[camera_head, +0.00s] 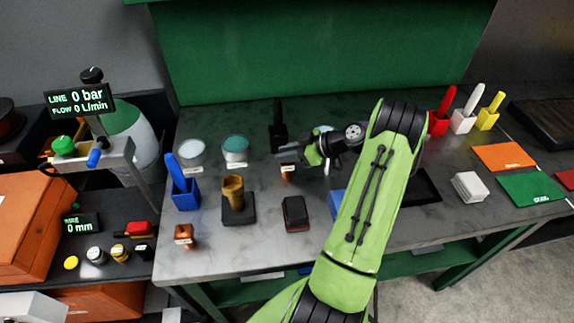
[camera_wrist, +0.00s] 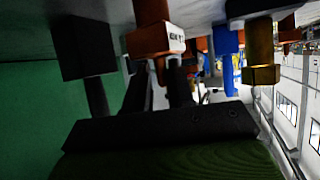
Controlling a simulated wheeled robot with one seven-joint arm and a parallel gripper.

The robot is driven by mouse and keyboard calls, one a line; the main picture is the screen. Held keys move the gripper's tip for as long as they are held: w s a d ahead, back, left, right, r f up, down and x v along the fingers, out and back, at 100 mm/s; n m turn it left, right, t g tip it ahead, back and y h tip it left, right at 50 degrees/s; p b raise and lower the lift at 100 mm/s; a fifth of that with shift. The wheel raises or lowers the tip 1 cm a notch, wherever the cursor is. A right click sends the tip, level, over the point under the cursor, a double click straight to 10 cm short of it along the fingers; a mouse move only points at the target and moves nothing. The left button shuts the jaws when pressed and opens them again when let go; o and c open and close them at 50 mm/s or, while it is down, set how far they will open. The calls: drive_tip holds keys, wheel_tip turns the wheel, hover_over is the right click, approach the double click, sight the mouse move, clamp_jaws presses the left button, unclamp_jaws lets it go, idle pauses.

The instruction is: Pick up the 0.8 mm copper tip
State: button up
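A copper-coloured block with a white label (camera_head: 287,172) stands on the grey bench beside my gripper (camera_head: 291,155). In the wrist view, which looks upside down, the same labelled block (camera_wrist: 150,36) shows just beyond my fingers, with a narrow copper tip (camera_wrist: 160,71) on it. My two dark fingers (camera_wrist: 158,88) are apart, one on each side of the tip's line; I cannot tell whether either touches it. The label is too small to read. A second copper block (camera_head: 184,234) with a label stands at the front left of the bench.
A brass piece on a black base (camera_head: 235,200), a dark block (camera_head: 295,214) and a blue holder (camera_head: 184,195) stand nearby. A black holder (camera_head: 278,138) is close behind my gripper. Two round pots (camera_head: 235,149) stand left. My arm covers the middle right of the bench.

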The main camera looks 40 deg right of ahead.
drive_tip(key=shift+s+f, duration=0.1)
clamp_jaws()
idle(0.8)
